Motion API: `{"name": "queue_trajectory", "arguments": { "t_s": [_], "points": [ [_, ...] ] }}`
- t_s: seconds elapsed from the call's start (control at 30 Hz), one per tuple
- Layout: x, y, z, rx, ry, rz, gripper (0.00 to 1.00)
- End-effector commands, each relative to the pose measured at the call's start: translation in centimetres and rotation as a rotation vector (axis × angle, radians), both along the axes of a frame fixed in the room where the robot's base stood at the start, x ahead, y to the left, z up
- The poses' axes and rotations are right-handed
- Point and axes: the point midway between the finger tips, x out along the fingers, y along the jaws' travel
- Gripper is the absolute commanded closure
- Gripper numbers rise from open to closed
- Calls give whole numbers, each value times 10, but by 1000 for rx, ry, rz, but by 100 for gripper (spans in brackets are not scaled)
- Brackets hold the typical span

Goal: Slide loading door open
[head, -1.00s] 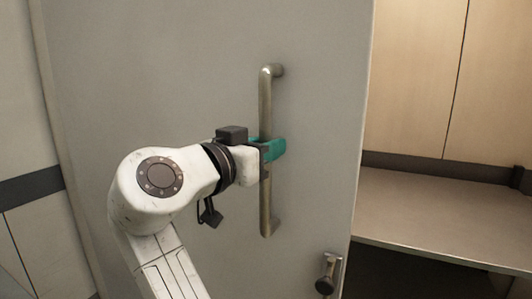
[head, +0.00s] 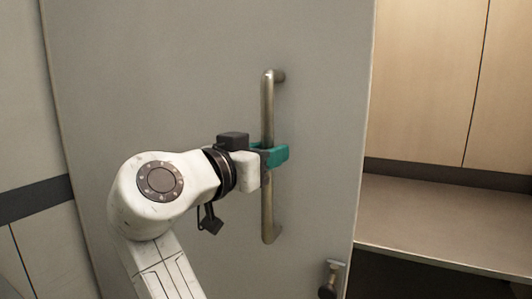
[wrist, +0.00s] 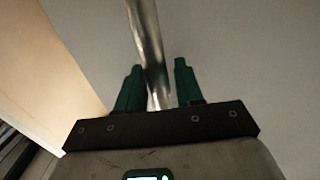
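The grey loading door (head: 160,80) fills most of the head view, its right edge beside an opening. A long vertical metal bar handle (head: 267,110) stands out from it. My gripper (head: 276,156) is at the handle's middle, its teal fingers around the bar. In the wrist view the handle (wrist: 147,45) runs between my gripper's two fingers (wrist: 157,88). The exact contact is hard to see.
Right of the door, the opening shows a grey shelf (head: 450,222) below pale wood panels (head: 425,80). A dark knob or latch (head: 328,288) sits low on the door near its right edge. A wall with a dark band (head: 35,197) is on the left.

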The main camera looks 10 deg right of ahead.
Motion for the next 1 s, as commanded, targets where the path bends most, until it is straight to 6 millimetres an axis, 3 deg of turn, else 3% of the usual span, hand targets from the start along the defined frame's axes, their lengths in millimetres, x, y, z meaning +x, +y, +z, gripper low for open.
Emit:
{"name": "queue_trajectory", "arguments": {
  "t_s": [0.1,0.43,1.0],
  "points": [
    [0,0,0,-1,-1,0,54],
    [-5,6,0,-1,-2,2,54],
    [-67,74,0,-1,-1,2,54]
  ]
}}
